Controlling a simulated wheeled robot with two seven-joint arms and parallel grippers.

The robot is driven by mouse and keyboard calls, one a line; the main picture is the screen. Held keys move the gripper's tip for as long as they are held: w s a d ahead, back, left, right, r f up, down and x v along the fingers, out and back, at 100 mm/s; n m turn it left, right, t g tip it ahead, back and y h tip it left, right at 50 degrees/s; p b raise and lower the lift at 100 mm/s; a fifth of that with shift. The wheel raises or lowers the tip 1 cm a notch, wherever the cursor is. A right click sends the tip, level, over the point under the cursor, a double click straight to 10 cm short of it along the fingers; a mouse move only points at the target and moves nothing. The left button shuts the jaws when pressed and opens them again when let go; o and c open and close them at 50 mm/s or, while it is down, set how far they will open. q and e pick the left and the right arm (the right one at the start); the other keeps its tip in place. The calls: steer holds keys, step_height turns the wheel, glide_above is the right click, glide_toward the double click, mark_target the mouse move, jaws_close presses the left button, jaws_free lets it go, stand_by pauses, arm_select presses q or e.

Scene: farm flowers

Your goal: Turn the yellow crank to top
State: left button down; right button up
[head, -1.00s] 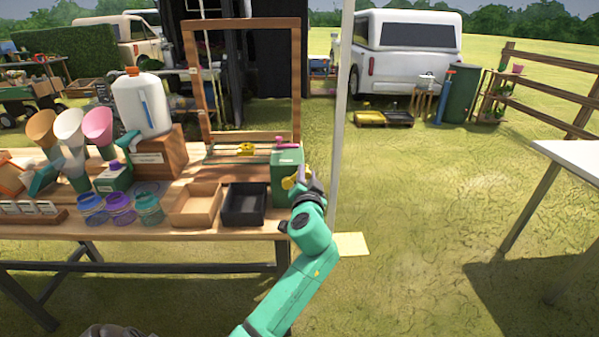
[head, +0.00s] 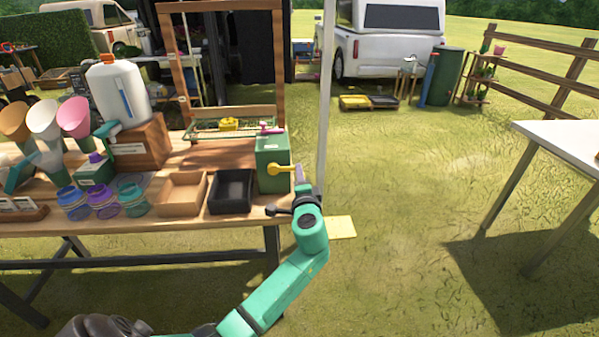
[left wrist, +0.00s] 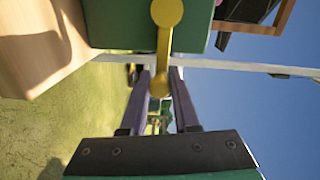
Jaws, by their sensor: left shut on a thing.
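The yellow crank (head: 280,169) is on the side of a green box (head: 273,150) at the right end of the wooden table. Its arm points right, roughly level, in the head view. My left gripper (head: 299,174) is at the crank's outer end, right of the box. In the left wrist view, the crank (left wrist: 164,45) runs from its round hub to a knob between the two fingers of my left gripper (left wrist: 160,88). The gripper is shut on the knob. The fingers partly hide the crank's end in the head view. My right gripper is not in view.
A black tray (head: 231,192) and a brown tray (head: 183,191) sit left of the box. A pink-handled part (head: 270,129) is on the box top. A pale pole (head: 326,100) rises behind my gripper. Grass lies open to the right, before a white table (head: 570,145).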

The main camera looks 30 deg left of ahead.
arm_select(q)
steer(key=shift+f+m, duration=0.3)
steer(key=shift+m, duration=0.1)
steer(key=c, duration=0.7)
jaws_free()
steer(key=shift+o, duration=0.2)
steer(key=shift+r, duration=0.1)
steer(key=f+b+v, duration=0.1)
steer(key=v, duration=1.3)
steer(key=shift+s+d+r, duration=0.2)
steer(key=shift+r, duration=0.25)
